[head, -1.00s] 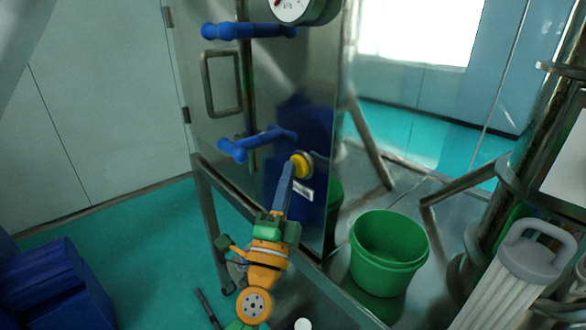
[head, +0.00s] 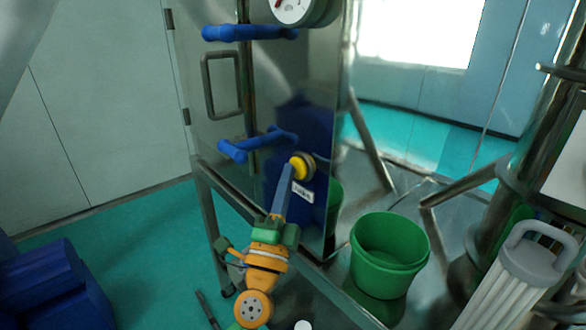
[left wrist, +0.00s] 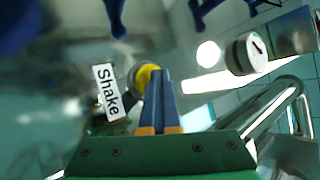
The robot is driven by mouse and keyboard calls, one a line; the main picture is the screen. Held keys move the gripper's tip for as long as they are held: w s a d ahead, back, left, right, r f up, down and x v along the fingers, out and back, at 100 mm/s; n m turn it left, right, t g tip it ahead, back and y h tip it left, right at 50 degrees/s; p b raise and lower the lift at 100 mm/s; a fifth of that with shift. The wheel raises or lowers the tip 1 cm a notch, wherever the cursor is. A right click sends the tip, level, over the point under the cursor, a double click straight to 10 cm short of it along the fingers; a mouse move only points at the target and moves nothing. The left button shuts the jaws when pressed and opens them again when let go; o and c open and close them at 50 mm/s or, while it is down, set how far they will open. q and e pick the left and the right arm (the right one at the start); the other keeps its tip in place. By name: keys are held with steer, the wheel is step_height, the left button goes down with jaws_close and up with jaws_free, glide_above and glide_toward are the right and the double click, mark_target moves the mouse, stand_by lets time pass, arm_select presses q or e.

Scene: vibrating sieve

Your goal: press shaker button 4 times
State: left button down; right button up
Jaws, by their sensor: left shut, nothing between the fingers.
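The shaker button (head: 296,168) is a round yellow knob in a dark ring on the shiny metal panel, above a white label (head: 303,191). In the left wrist view the button (left wrist: 145,77) sits just left of the fingertips, beside a label reading "Shake" (left wrist: 107,91). My left gripper (head: 287,169) is shut and empty, its blue-grey fingers pointing up at the button. The fingertips (left wrist: 161,76) overlap the button's edge in the picture; I cannot tell whether they touch it. My right gripper is not in view.
Blue handles (head: 248,32) and a second lower one (head: 258,144) stick out from the panel left of the button. A gauge (head: 292,8) is above. A green bucket (head: 385,285) stands at the lower right, near a grey ribbed canister (head: 510,275).

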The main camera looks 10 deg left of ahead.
arm_select(q)
steer(key=shift+s+a, duration=0.3)
steer(key=shift+s, duration=0.25)
steer(key=s+a, duration=0.1)
steer(key=s, duration=0.1)
steer(key=s+a+p, duration=0.1)
steer(key=s+a, duration=0.1)
stand_by(0.4)
steer(key=shift+y, duration=0.3)
stand_by(2.0)
steer(key=s+n+g+y, duration=0.1)
steer(key=n, duration=0.1)
steer(key=s+a+n+g+y+p, duration=0.1)
steer(key=n, duration=0.1)
steer(key=s+a+n+g+y+p, duration=0.1)
steer(key=n+g, duration=0.1)
steer(key=n, duration=0.1)
steer(key=shift+s+a+r, duration=0.15)
steer(key=shift+a+r, duration=0.1)
